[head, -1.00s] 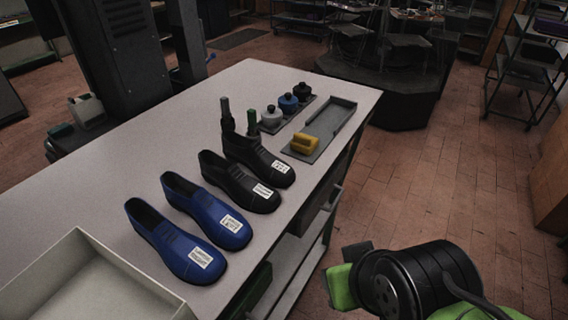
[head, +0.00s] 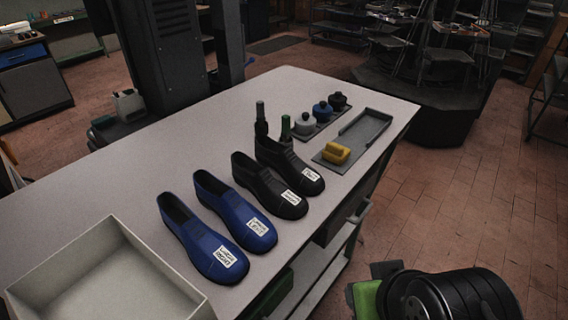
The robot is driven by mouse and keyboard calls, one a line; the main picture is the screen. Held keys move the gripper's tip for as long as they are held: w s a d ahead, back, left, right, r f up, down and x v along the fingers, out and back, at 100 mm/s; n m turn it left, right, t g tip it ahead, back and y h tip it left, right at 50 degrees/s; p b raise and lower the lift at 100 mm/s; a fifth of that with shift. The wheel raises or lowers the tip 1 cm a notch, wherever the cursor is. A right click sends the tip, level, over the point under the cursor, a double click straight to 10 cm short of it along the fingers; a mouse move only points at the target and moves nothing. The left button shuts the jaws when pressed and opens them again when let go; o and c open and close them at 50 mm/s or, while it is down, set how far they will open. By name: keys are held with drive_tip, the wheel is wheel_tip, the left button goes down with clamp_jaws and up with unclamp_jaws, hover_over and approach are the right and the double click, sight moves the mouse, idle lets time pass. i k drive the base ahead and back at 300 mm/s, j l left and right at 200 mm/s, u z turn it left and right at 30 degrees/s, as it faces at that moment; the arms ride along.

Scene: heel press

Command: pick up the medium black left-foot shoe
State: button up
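Two black shoes stand side by side on the bench, each with a white label on its toe. One black shoe (head: 268,188) is beside the blue shoes, and the other black shoe (head: 291,166) is farther back, close to the bottles. The label print is too small to read, so I cannot tell which is the medium left-foot one. My gripper (head: 368,290) is at the lower right, off the bench's front side and apart from the shoes. Its green and dark parts show, but its finger opening is not clear.
Two blue shoes (head: 206,240) (head: 236,212) stand left of the black ones. A pale open box (head: 105,285) is at the near left of the bench (head: 120,180). Dark bottles (head: 261,120), small pots (head: 322,112) and a grey tray (head: 368,130) with a yellow block (head: 336,153) lie behind.

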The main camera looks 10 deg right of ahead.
sight(299, 175)
drive_tip(key=i+l+u, duration=0.15)
drive_tip(key=u, duration=0.25)
drive_tip(key=i+l+u, duration=0.1)
drive_tip(key=u, duration=0.35)
drive_tip(key=l+u, duration=0.4)
drive_tip(key=i+l+u, duration=0.1)
drive_tip(key=u, duration=0.3)
drive_tip(key=l+u, duration=0.3)
drive_tip(key=u, duration=0.15)
